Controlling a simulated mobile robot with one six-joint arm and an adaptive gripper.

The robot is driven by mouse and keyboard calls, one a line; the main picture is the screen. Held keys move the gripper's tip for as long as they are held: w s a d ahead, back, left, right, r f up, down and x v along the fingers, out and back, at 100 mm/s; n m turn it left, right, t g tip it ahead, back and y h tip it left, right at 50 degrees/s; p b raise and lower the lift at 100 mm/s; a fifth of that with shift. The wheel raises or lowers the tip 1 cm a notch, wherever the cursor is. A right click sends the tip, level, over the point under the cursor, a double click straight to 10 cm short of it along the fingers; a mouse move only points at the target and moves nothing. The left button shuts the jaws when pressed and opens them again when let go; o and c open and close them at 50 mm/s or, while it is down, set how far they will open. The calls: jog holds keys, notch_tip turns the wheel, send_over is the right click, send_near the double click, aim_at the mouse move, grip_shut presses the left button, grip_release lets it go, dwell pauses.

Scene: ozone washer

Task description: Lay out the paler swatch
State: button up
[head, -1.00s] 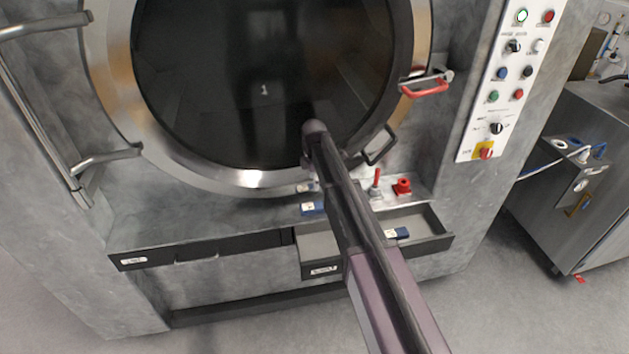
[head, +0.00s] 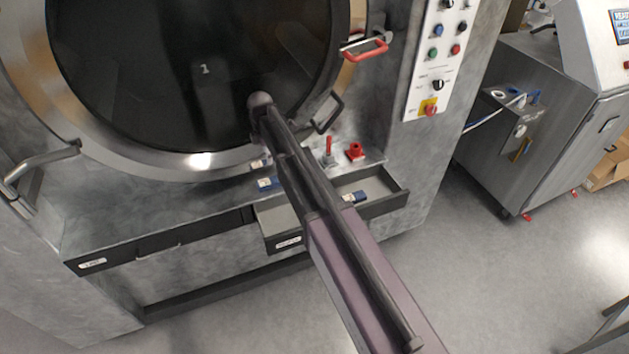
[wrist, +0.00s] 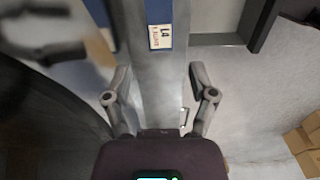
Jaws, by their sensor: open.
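A similar blue item with a label (head: 354,197) lies in the open right drawer (head: 385,207). I cannot tell which is the paler swatch. In the wrist view my gripper (wrist: 158,82) is open, its fingers apart with nothing between them but the grey surface below. A blue piece labelled L4 (wrist: 179,32) shows ahead of the fingers, partly out of frame.
A red-handled valve (head: 328,150) and a red knob (head: 355,151) stand on the ledge's right. The left drawer (head: 160,243) is shut. The control panel (head: 436,62) is at the right, with a steel cabinet (head: 535,125) beyond. The floor in front is clear.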

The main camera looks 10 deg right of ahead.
jog(key=s+d+m, duration=2.1)
jog(key=s+d, duration=0.1)
jog(key=s, duration=0.4)
jog(key=shift+d, duration=0.25)
